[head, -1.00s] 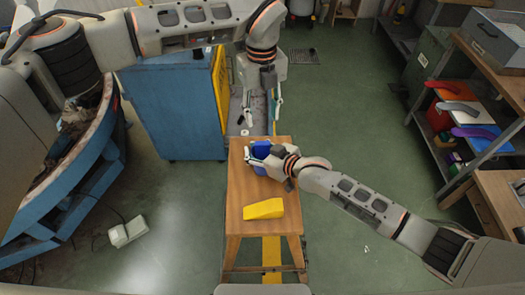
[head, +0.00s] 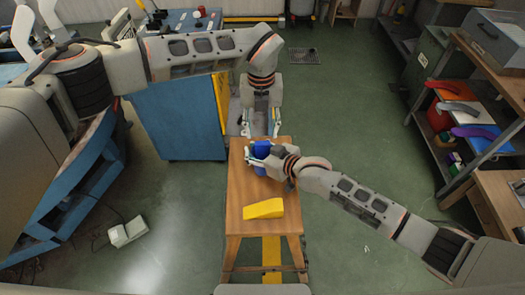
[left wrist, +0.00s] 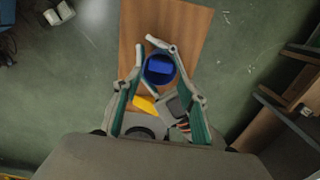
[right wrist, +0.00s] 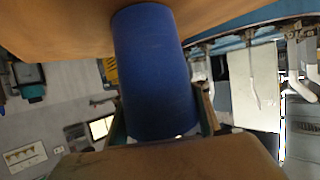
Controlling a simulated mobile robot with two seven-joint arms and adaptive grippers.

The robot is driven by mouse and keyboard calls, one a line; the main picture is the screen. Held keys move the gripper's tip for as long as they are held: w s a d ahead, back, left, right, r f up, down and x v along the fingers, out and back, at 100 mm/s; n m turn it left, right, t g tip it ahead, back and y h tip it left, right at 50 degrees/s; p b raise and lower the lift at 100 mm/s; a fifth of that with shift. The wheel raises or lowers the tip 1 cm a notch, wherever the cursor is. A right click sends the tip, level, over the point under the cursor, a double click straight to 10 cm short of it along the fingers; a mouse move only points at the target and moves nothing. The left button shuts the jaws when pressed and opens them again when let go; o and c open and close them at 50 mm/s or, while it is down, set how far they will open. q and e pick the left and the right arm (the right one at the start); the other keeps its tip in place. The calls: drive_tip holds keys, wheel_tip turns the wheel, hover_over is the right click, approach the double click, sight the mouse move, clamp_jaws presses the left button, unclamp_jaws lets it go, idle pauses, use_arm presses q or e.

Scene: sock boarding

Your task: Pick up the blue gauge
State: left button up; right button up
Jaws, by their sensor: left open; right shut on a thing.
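A dark blue cylinder (head: 261,148) stands on the wooden table. In the left wrist view, a brighter blue rectangular piece (left wrist: 159,67) shows inside the round blue rim; this may be the blue gauge. My right gripper (head: 255,157) is shut on the cylinder from the side. The right wrist view shows the cylinder (right wrist: 154,75) between its fingers. My left gripper (head: 262,130) is open and empty, pointing down near the table's far end. In the left wrist view its fingers (left wrist: 156,58) appear on either side of the blue rim. I cannot tell the exact height between them.
A yellow wedge (head: 263,209) lies on the near half of the wooden table (head: 240,190). A blue cabinet (head: 175,115) stands left of the table. A shelf with several coloured pieces (head: 478,132) is at the right. The floor around the table is mostly clear.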

sight(263, 144)
use_arm(q)
wheel_tip(263, 144, down, 5)
drive_tip(key=shift+d+r, duration=0.1)
clamp_jaws()
idle(0.3)
wheel_tip(263, 144, up, 10)
use_arm(e)
drive_tip(key=shift+c, duration=0.2)
idle(0.3)
drive_tip(key=o, duration=1.5)
